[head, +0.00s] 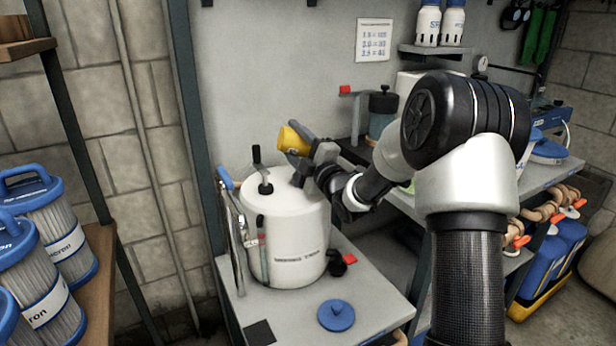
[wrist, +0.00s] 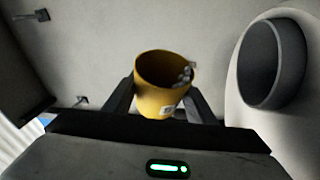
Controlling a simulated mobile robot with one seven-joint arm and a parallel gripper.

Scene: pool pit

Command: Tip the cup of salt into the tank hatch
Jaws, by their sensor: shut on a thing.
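The yellow cup (head: 293,139) is in my gripper (head: 308,150), above the top of the white tank (head: 285,245). It looks tilted well over in the head view. In the wrist view my gripper (wrist: 160,108) has a finger on each side of the cup (wrist: 158,101). Pale lumps, likely salt (wrist: 186,76), show inside its mouth near the right wall. The round dark tank hatch (wrist: 272,62) shows to the right of the cup, apart from it. In the head view the hatch is hard to make out behind my gripper.
A blue round lid (head: 336,315) lies on the grey bench (head: 378,297) in front of the tank. A black lever (head: 258,165) stands on the tank's top left. A dark jar (head: 382,112) stands behind.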

